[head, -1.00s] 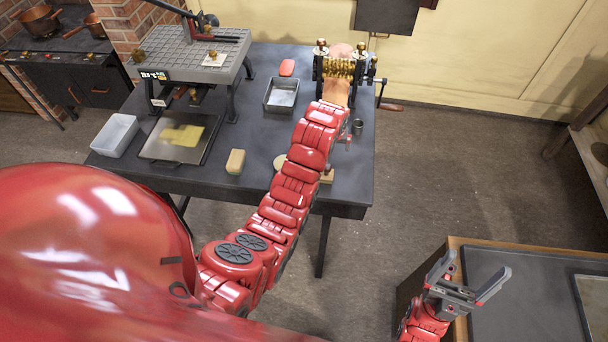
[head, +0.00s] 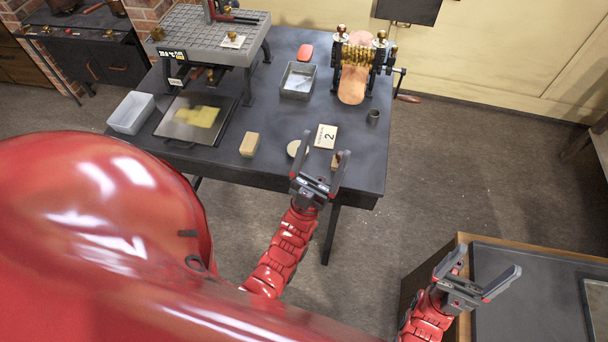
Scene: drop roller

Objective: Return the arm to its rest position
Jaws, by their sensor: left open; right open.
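My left gripper (head: 320,174) is open and empty, over the front edge of the dark table (head: 230,165). Its red arm comes up from the lower left. My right gripper (head: 482,272) is open and empty at the lower right, by a dark-topped counter (head: 510,320). The brass drop roller (head: 361,62) stands at the table's back right, with a crank at its right side. An orange-tan sheet (head: 353,86) hangs out of its front. The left gripper is apart from the roller.
Floor right of the table is clear.

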